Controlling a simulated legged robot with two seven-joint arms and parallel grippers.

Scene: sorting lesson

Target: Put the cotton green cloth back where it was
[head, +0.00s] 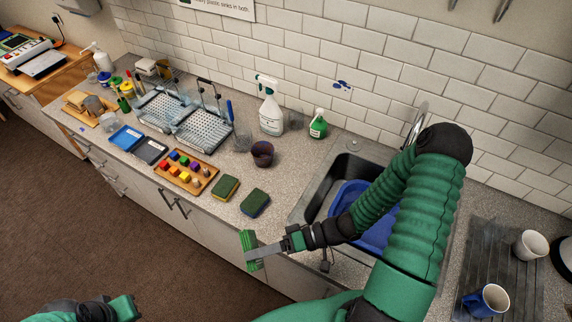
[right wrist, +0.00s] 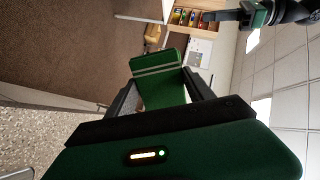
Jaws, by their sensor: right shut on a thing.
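The green cloth (head: 250,250) is a small folded piece with pale stripes. My right gripper (head: 273,246) is shut on it and holds it out past the counter's front edge, left of the sink. In the right wrist view the cloth (right wrist: 160,82) sits between the two dark fingers, its pale stripes running across it. My left gripper (head: 122,306) is low at the left of the head view, over the floor and away from the cloth. Its fingers do not show clearly.
The sink (head: 309,203) holds a blue basin (head: 345,193). A dark cup (head: 262,154) and spray bottle (head: 270,112) stand behind.

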